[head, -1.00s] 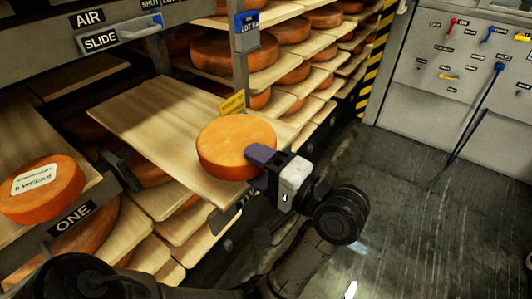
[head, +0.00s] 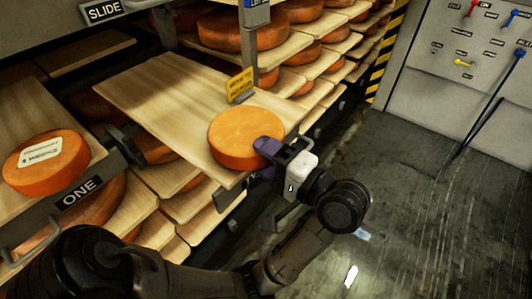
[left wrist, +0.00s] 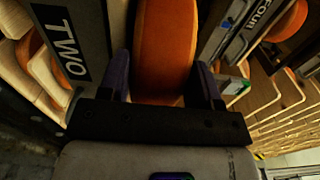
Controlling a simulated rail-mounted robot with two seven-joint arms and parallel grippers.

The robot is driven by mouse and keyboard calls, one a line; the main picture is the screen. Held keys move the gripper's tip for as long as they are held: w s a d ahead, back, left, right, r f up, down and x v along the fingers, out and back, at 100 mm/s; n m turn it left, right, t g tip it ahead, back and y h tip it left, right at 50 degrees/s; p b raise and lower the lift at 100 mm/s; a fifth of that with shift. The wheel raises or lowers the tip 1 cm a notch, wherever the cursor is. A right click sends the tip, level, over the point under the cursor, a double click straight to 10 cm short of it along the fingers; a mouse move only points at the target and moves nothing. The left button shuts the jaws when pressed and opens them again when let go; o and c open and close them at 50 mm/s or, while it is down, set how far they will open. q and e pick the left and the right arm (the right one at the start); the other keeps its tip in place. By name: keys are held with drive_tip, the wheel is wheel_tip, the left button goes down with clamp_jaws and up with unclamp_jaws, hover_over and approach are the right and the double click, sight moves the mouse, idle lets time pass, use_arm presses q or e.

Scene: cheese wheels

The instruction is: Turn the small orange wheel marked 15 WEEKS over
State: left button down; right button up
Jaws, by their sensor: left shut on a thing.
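An orange cheese wheel (head: 240,140) lies flat, its plain top face up, at the front right of a pulled-out wooden board (head: 150,100). My left gripper (head: 270,150) is shut on its right side. In the left wrist view the wheel (left wrist: 165,45) sits between both fingers (left wrist: 165,88). I cannot tell whether it touches the board. No label shows on it; its underside is hidden. A second orange wheel (head: 35,175) with a white label rests on the board at left above the ONE plate; its number is not clearly readable. My right gripper is out of view.
A yellow sign (head: 240,86) stands behind the held wheel. Racks of larger wheels (head: 240,28) fill the back. The TWO plate (left wrist: 62,45) is close to the gripper. The floor (head: 430,210) at right is open, before a lever panel (head: 460,60).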

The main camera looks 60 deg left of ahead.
use_arm(q)
drive_tip(key=shift+s+d, duration=0.1)
drive_tip(key=shift+f, duration=0.25)
idle(0.6)
drive_tip(key=c, duration=0.7)
unclamp_jaws()
drive_tip(key=o, duration=0.5)
drive_tip(key=shift+f, duration=0.1)
drive_tip(key=v, duration=1.3)
drive_tip(key=shift+w+d+r, duration=0.2)
drive_tip(key=shift+w+d, duration=0.05)
drive_tip(key=shift+d, duration=0.1)
